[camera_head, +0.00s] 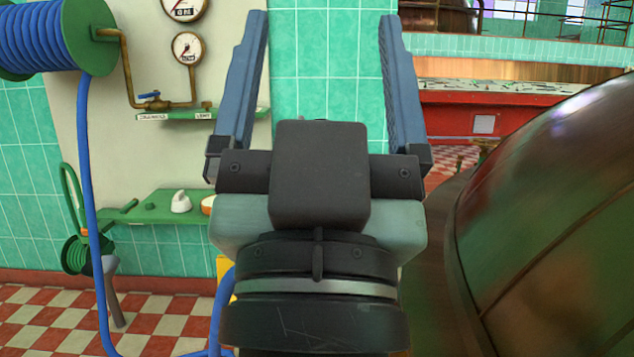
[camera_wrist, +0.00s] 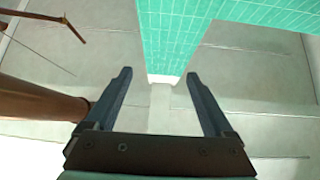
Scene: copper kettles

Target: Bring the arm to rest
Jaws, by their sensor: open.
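My gripper (camera_head: 322,60) is raised in the middle of the head view, with its two blue-grey fingers spread wide apart and pointing up. Nothing is between the fingers. It also shows in the wrist view (camera_wrist: 158,95), open and empty, with a green tiled column and pale ceiling beyond it. The gripper touches nothing that I can see. Its body hides part of the wall and floor behind it.
A large copper kettle (camera_head: 560,200) stands close on the right. On the left are a blue hose reel (camera_head: 45,38), gauges (camera_head: 187,47) and a green control shelf (camera_head: 165,205). A red bench (camera_head: 465,112) stands behind. Checkered floor (camera_head: 150,315) shows at lower left.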

